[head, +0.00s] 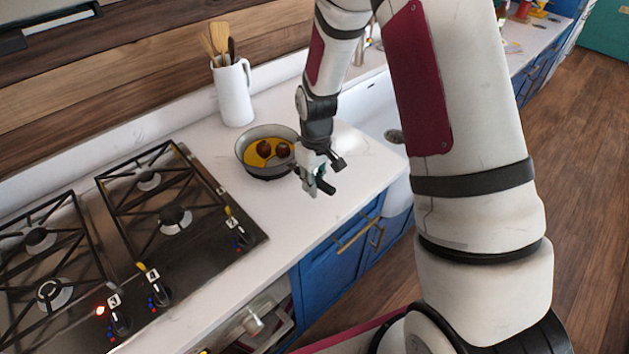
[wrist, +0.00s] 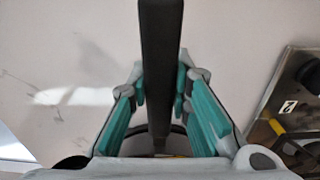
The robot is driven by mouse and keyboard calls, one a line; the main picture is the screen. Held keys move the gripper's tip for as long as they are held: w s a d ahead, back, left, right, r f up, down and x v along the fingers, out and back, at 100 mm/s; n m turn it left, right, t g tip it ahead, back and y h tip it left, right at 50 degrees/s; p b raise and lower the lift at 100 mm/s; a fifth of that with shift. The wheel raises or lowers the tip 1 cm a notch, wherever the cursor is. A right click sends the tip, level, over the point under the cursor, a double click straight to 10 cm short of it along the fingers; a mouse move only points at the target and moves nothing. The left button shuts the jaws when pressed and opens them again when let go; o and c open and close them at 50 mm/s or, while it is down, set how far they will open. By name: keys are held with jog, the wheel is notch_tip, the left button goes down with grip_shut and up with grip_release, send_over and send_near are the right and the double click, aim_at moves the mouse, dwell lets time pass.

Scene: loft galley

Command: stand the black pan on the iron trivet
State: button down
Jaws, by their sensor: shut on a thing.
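The black pan (head: 262,172) is on or just above the white counter, right of the hob; I cannot tell if it touches. It holds something yellow and two dark brown round things. My gripper (head: 319,182) is at the pan's right side. In the wrist view its teal-padded fingers are closed on both sides of the dark pan handle (wrist: 160,45), and part of the pan's rim shows below. Black iron grates (head: 128,220) stand over the hob's burners; I see no separate trivet, so these may be the iron trivet.
A white jug (head: 234,95) with wooden utensils stands behind the pan, near the wall. A white sink (head: 378,118) lies to the right. The hob (head: 235,262) has knobs along its front edge, one with a red light beside it. The counter in front of the pan is clear.

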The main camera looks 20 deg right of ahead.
jog(key=shift+f, duration=0.3)
dwell(0.4)
jog(key=c, duration=1.4)
grip_release()
jog(key=s+r+m+t+b, duration=0.1)
jog(key=s+r, duration=0.3)
jog(key=r, duration=0.9)
jog(key=s+r+m+t, duration=0.15)
jog(key=s+r, duration=0.35)
jog(key=r, duration=0.9)
jog(key=s+r+m+t, duration=0.2)
jog(key=s+r+t, duration=0.1)
jog(key=s, duration=0.8)
jog(key=shift+b+v, duration=0.45)
jog(key=shift+v, duration=0.4)
